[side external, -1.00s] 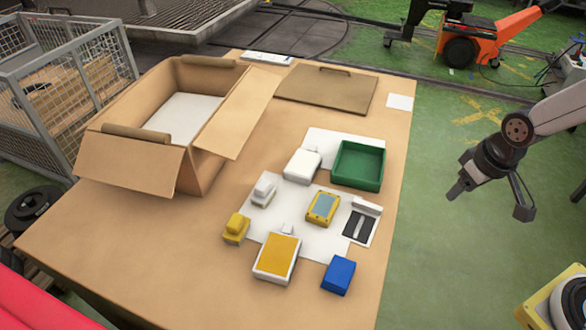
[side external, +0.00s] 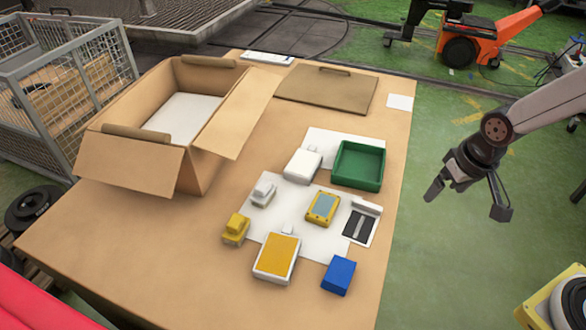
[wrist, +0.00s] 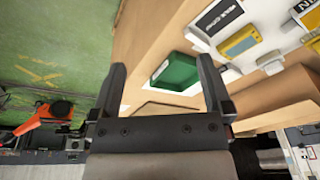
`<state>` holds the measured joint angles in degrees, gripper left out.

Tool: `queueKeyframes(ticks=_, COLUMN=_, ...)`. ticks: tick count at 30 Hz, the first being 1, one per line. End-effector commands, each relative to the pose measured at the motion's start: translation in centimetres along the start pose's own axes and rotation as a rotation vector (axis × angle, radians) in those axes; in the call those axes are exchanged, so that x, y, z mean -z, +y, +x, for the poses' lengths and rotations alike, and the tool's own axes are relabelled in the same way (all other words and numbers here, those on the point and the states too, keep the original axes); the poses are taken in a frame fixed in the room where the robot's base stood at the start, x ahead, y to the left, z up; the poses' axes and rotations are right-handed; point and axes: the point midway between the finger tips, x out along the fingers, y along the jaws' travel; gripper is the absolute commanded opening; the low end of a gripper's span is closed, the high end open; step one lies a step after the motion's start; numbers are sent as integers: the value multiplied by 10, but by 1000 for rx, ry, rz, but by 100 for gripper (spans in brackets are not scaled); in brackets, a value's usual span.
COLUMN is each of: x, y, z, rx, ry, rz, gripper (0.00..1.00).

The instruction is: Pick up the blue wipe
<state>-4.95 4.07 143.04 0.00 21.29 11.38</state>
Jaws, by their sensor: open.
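A blue block (side external: 338,276), which appears to be the blue wipe, lies on the tan table near its front right edge, beside a white and yellow box. I do not see it in the wrist view. My gripper (side external: 467,203) is open and empty, in the air over the green floor to the right of the table. It is apart from the blue block, up and to the right of it in the picture. In the wrist view my gripper (wrist: 162,68) shows its two fingers spread wide with nothing between them.
A green tray (side external: 359,165), a yellow device (side external: 322,208), a white and yellow box (side external: 277,259) and a black-and-white pad (side external: 360,225) stand near the right side. A large open carton (side external: 140,168) fills the back left. The table's front left is bare.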

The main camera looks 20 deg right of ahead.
Motion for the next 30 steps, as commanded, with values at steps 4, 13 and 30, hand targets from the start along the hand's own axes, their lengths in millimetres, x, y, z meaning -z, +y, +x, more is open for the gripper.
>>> queueKeyframes(ticks=4, x=6, y=-30, z=10, rx=6, ry=-37, rz=102, gripper=100)
queueKeyframes(ticks=13, x=7, y=-98, z=34, rx=-11, ry=-107, rz=349, gripper=100)
queueKeyframes(ticks=30, x=-29, y=-205, z=75, rx=-108, ry=-173, rz=733, gripper=100)
